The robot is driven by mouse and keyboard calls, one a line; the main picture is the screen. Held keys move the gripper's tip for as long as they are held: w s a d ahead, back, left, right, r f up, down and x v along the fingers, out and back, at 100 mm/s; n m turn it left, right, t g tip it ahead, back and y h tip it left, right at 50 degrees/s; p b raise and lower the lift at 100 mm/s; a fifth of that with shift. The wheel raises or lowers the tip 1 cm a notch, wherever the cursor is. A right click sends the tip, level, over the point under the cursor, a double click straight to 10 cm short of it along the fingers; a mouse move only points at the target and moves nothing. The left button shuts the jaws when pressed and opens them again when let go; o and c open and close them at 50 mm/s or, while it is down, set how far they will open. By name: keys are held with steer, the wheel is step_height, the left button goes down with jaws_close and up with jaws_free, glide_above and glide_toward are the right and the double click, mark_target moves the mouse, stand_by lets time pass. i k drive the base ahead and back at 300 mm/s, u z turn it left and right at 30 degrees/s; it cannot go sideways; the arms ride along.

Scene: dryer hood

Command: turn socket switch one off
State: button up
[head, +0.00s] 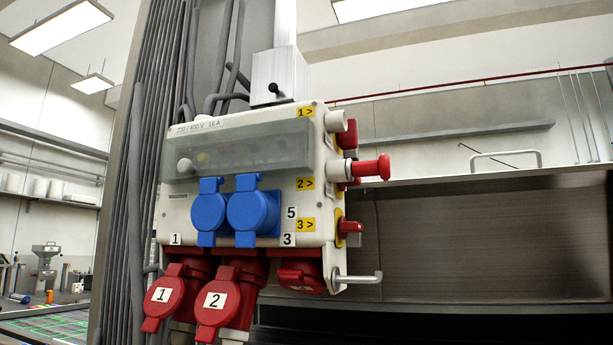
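A light grey socket box (178,210) hangs in the centre of the head view. Yellow labels 1> (306,112), 2> (306,184) and 3> (306,225) point to its right side. Near label 1>, a red knob-like part (347,136) with some yellow behind it sits below a white round part (335,121); it looks like switch one. Its setting cannot be told from this angle. A second red knob on yellow (349,227) is level with label 3>. Near label 2>, red parts are partly hidden. My gripper is not in view.
A red-and-white part (371,168) sticks out right of the box, between the upper and lower knobs. A metal handle (357,278) juts out at the lower right. Two blue sockets (253,212) and red sockets (218,300) cover the front. Cables (126,200) run along the left.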

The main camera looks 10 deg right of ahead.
mark_target(347, 140)
steer(key=u, duration=0.95)
steer(key=k, duration=1.4)
steer(key=z, duration=1.1)
steer(key=i, duration=1)
steer(key=z, duration=0.05)
